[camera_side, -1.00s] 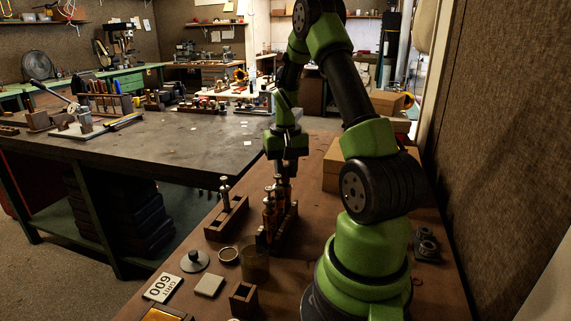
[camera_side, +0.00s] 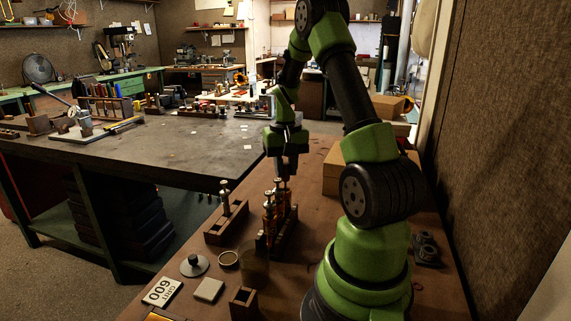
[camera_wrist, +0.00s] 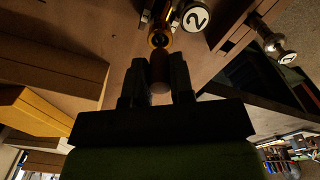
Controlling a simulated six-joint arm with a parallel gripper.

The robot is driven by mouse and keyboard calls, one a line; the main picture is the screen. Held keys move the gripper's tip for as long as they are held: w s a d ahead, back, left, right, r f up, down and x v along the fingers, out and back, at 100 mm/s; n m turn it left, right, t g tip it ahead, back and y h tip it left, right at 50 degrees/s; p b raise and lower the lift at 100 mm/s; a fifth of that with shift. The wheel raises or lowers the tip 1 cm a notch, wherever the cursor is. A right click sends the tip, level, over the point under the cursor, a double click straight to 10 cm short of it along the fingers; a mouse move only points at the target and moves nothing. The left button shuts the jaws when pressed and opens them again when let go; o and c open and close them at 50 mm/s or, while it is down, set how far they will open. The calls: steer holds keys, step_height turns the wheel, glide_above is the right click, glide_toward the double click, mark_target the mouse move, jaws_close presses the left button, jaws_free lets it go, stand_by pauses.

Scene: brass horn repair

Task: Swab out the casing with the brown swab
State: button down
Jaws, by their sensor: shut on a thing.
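My gripper (camera_wrist: 159,72) is shut on the brown swab (camera_wrist: 160,72), a short brown cylinder between the two dark fingers in the wrist view. Just beyond the swab is the brass ring-shaped mouth of a casing (camera_wrist: 160,37). The swab's far end lines up with this mouth, but I cannot tell whether it is inside. In the side view my gripper (camera_side: 288,172) points down over the row of brass casings (camera_side: 270,218) in a dark wooden block. The swab is not clear there.
A valve top marked 2 (camera_wrist: 195,17) stands close beside the casing mouth. A wooden rack (camera_side: 226,226) with one upright valve is to the left. Cardboard boxes (camera_side: 337,172) stand behind right. A small empty wooden block (camera_side: 243,304) is at the front.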

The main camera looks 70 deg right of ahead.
steer(key=shift+f, duration=0.9)
steer(key=shift+r, duration=5.8)
steer(key=w+a+f+n, duration=0.1)
steer(key=w+a+n, duration=0.1)
steer(key=a, duration=0.6)
steer(key=w+a+f+n, duration=0.2)
steer(key=a+n, duration=0.3)
steer(key=a, duration=0.4)
steer(key=w+a+f+n, duration=0.2)
steer(key=w+a+n, duration=0.2)
steer(key=a, duration=0.4)
steer(key=shift+a+f, duration=0.2)
steer(key=shift+f, duration=0.05)
